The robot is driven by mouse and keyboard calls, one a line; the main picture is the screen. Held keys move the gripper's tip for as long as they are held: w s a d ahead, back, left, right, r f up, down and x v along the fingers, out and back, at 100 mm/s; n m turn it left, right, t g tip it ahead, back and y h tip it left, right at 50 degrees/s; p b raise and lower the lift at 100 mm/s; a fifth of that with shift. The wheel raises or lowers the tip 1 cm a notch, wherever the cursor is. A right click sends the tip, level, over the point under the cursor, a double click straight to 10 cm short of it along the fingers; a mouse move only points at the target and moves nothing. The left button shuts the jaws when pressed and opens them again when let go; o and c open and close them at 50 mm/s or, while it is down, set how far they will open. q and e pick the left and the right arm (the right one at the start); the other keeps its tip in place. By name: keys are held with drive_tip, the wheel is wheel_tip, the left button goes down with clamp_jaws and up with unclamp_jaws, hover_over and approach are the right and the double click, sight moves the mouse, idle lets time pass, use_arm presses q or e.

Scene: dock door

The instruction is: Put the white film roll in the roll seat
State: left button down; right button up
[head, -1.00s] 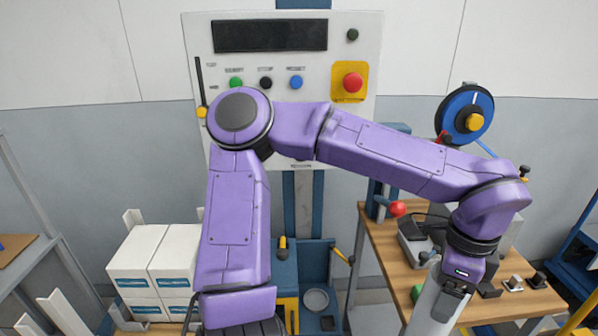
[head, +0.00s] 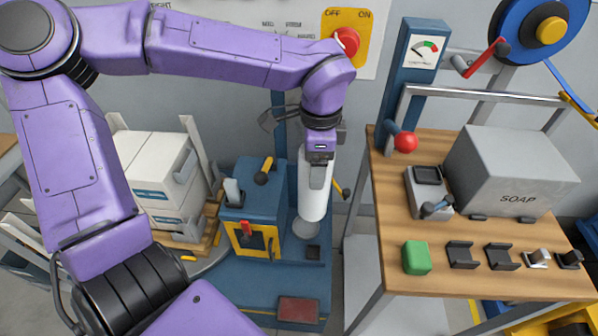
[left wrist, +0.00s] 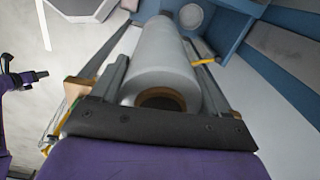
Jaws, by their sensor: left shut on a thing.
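The white film roll (head: 313,200) is held nearly upright by my left gripper (head: 316,172), above the blue machine base. In the left wrist view the roll (left wrist: 165,58) lies between the two grey fingers, its brown core end facing the camera. A round grey disc (head: 305,229), which looks like the roll seat, is set in the blue base just below the roll. The roll hides part of it in the head view. In the left wrist view the disc (left wrist: 191,15) shows beside the roll's far end. I cannot tell whether they touch. My right gripper is not in view.
A blue box (head: 241,208) with yellow-handled levers stands left of the disc. White cartons (head: 160,195) are stacked further left. A wooden bench (head: 440,275) at right carries a grey SOAP box (head: 505,170), a green block (head: 416,258) and small black holders.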

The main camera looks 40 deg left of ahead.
use_arm(q)
drive_tip(key=w+d+f+b, duration=0.1)
drive_tip(key=w+f+b, duration=0.1)
drive_tip(key=f+b, duration=0.65)
drive_tip(key=w+d+f+b, duration=0.1)
drive_tip(key=f+b, duration=0.3)
drive_tip(key=f, duration=1)
drive_tip(key=w+a+r+m, duration=0.1)
drive_tip(key=w+a+r, duration=0.1)
drive_tip(key=w+a, duration=0.65)
wheel_tip(320, 180, down, 10)
drive_tip(key=s+a+b, duration=0.1)
drive_tip(key=a, duration=0.1)
drive_tip(key=shift+s+r, duration=0.15)
drive_tip(key=shift+r, duration=0.05)
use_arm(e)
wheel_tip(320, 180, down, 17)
